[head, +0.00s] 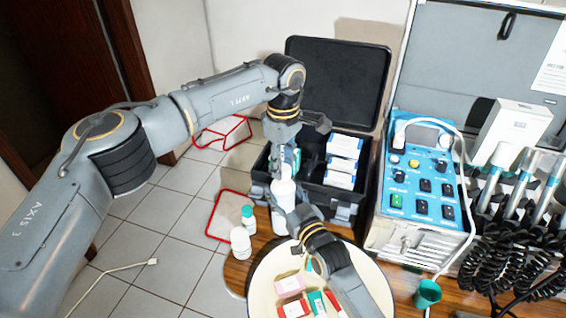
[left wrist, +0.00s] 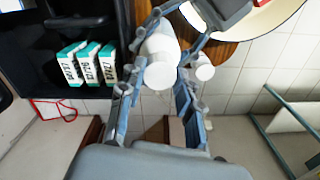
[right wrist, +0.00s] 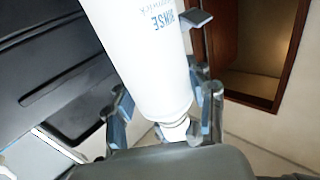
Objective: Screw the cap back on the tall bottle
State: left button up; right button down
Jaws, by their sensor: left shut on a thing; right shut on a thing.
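The tall white bottle (head: 283,190) stands roughly upright between my grippers in the head view. In the right wrist view the bottle (right wrist: 140,50) appears upside down, with blue lettering and a narrow white end low in the picture. My right gripper (right wrist: 165,108) is shut on the bottle. My left gripper (head: 287,152) points down over its top. In the left wrist view a round white end, seemingly the cap (left wrist: 161,75), lies between the fingers of my left gripper (left wrist: 163,55), in line with the bottle. The seam between cap and neck is not clear.
Two small bottles, one white (head: 240,243) and one with a green cap (head: 248,220), stand left of the bottle. A round cream tray (head: 262,290) with small boxes is in front. Behind is an open black case (head: 345,208) with boxes. A blue control unit (head: 420,180) stands right.

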pick_arm(q)
jog(key=m, duration=0.9)
jog(key=shift+m, duration=0.3)
jog(key=m, duration=0.3)
jog(key=shift+m, duration=0.4)
jog(key=m, duration=0.4)
jog(key=shift+w+m, duration=0.1)
jog(key=shift+m, duration=0.3)
jog(key=o, duration=0.7)
